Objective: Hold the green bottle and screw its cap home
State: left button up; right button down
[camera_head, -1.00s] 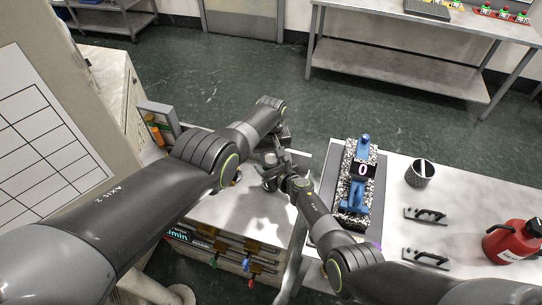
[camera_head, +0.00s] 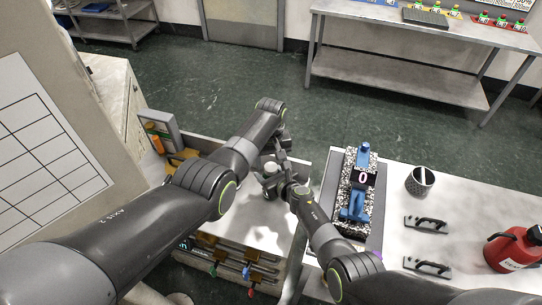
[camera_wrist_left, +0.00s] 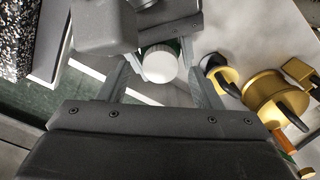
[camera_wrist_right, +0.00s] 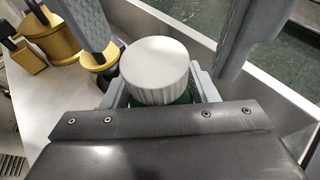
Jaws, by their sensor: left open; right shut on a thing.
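The green bottle (camera_wrist_right: 182,96) shows as a sliver of green under its ribbed white cap (camera_wrist_right: 155,68) in the right wrist view. My right gripper (camera_wrist_right: 158,88) is shut on the bottle just below the cap. In the left wrist view the cap (camera_wrist_left: 160,62) sits between the spread fingers of my left gripper (camera_wrist_left: 162,72), with a gap on each side. The left fingers also reach in from the top of the right wrist view. In the head view my left gripper (camera_head: 281,152) and right gripper (camera_head: 274,180) meet over the left bench, largely hiding the bottle.
A low wall edges the left bench.

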pick_arm(q)
jog(key=shift+r, duration=1.15)
jog(key=shift+r, duration=0.1)
jog(key=shift+c, duration=0.4)
jog(key=shift+r+n, duration=1.6)
jog(key=shift+r, duration=0.05)
jog(key=shift+f, duration=0.1)
jog(key=shift+f, duration=3.85)
